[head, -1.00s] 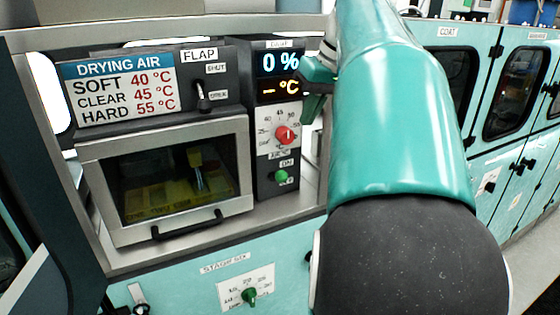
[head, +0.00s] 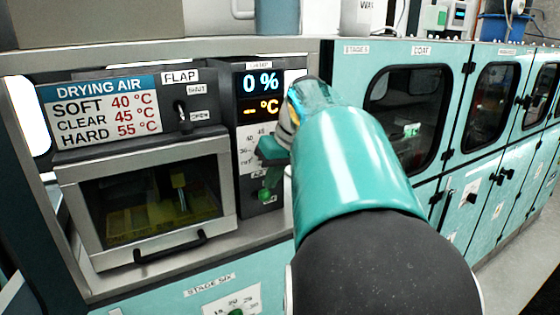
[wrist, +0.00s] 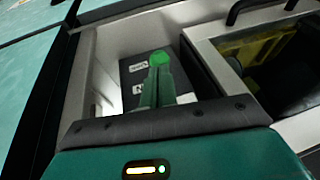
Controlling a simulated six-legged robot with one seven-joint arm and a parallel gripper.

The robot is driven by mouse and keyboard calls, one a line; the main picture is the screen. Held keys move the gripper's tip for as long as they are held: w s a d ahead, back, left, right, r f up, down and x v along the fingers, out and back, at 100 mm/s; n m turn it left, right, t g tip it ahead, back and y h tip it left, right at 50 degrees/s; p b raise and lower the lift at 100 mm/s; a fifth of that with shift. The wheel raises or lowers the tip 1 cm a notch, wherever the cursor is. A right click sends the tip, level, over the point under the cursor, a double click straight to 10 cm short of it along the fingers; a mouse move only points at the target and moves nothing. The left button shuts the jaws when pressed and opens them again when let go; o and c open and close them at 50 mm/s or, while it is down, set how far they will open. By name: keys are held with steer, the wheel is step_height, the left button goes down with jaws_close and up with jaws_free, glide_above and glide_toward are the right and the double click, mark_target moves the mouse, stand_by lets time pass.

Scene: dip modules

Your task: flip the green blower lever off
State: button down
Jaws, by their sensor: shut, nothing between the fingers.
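The green blower lever (head: 265,196) is on the dark control panel below the dial, in the head view. In the wrist view its round green knob (wrist: 161,58) is just beyond my fingertips. My gripper (head: 268,152) is shut and empty, in front of the dial and a little above the lever. In the wrist view my gripper (wrist: 159,72) points at the knob; I cannot tell whether they touch. The gripper covers the red dial knob and part of the ON and OFF labels, so the lever's setting is unclear.
The display (head: 261,93) reads 0 %. A black flap lever (head: 183,116) is at the upper left. The drying chamber door (head: 150,205) with its black handle (head: 170,247) is left of the panel. Teal cabinets (head: 420,180) stand right of my arm.

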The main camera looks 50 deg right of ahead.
steer(key=shift+w+f, duration=0.3)
steer(key=shift+f, duration=0.35)
